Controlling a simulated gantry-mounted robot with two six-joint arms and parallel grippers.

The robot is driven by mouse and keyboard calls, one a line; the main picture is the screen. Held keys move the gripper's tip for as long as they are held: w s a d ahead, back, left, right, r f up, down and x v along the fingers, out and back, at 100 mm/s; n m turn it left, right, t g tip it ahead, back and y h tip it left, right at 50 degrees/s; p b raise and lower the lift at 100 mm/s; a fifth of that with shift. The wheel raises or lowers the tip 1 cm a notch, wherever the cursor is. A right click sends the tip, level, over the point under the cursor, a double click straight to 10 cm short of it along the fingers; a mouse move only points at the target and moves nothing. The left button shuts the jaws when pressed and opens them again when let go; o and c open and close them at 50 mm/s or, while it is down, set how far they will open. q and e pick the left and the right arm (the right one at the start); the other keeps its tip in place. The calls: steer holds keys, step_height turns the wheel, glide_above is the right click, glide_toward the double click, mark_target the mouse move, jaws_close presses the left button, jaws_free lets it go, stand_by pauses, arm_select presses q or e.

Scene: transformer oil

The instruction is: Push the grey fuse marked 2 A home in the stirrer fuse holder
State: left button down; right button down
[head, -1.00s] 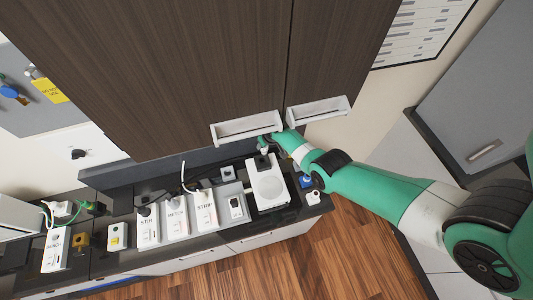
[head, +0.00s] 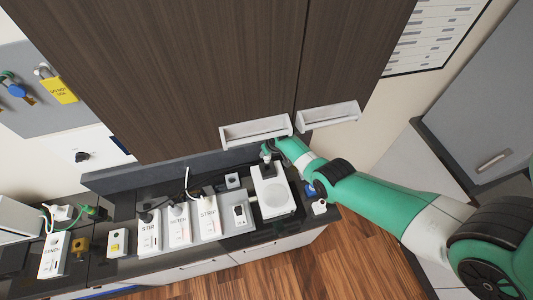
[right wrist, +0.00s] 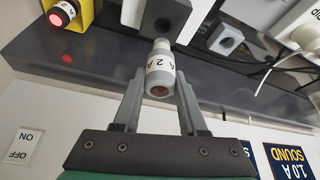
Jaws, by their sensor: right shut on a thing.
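The grey fuse (right wrist: 160,68), marked 2 A, is between the fingers of my right gripper (right wrist: 160,88) in the right wrist view. The gripper is shut on it. The far end of the fuse points at a dark grey block with a round opening, the fuse holder (right wrist: 167,17). I cannot tell whether its tip is inside the opening. In the head view my right gripper (head: 268,150) is at the back of the white stirrer (head: 271,192), by its dark holder block. The fuse is too small to make out there. My left gripper is not in view.
White units (head: 180,228) with cords stand left of the stirrer. Another grey block (right wrist: 227,40) and a yellow box with a lit red button (right wrist: 62,14) flank the holder in the right wrist view. Cupboard handles (head: 255,131) hang close above my right gripper.

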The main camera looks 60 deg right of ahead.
mark_target(268, 162)
steer(key=shift+f+b, duration=1.25)
steer(key=shift+f, duration=0.5)
steer(key=shift+s, duration=0.1)
steer(key=shift+f, duration=0.15)
steer(key=shift+f+b, duration=0.35)
steer(key=shift+b, duration=0.1)
steer(key=shift+f+b, duration=1.55)
steer(key=shift+c, duration=1.9)
jaws_free()
steer(key=shift+r, duration=0.1)
